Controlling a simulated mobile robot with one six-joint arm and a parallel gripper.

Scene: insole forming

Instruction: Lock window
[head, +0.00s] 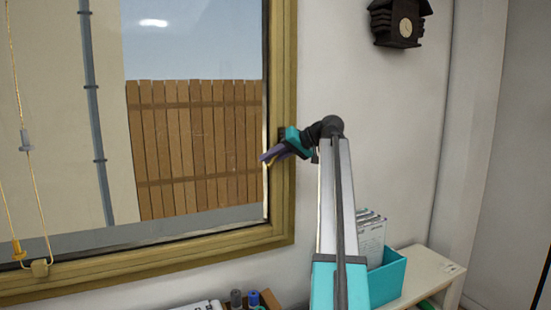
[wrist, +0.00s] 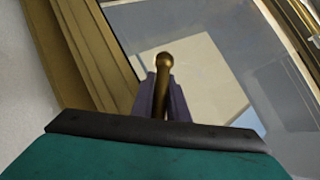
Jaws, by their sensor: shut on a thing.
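The window (head: 190,120) has a wooden frame (head: 284,60) and fills the left of the head view. My gripper (head: 268,156) is at the right side of the window frame. In the wrist view my gripper (wrist: 162,100) is shut on a brass handle (wrist: 164,62) with a rounded knob end, which sticks out beyond the fingers. The wooden frame (wrist: 75,50) runs along the left of the wrist view, with glass to its right. In the head view the handle is mostly hidden by my gripper. I cannot tell whether the window is locked.
Blind cords (head: 36,190) hang at the left of the window. A cuckoo clock (head: 400,24) is on the wall at the upper right. A teal file holder (head: 388,278) with papers stands on a white shelf (head: 425,268) at lower right, beside my arm. Small spools (head: 252,298) are below the window.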

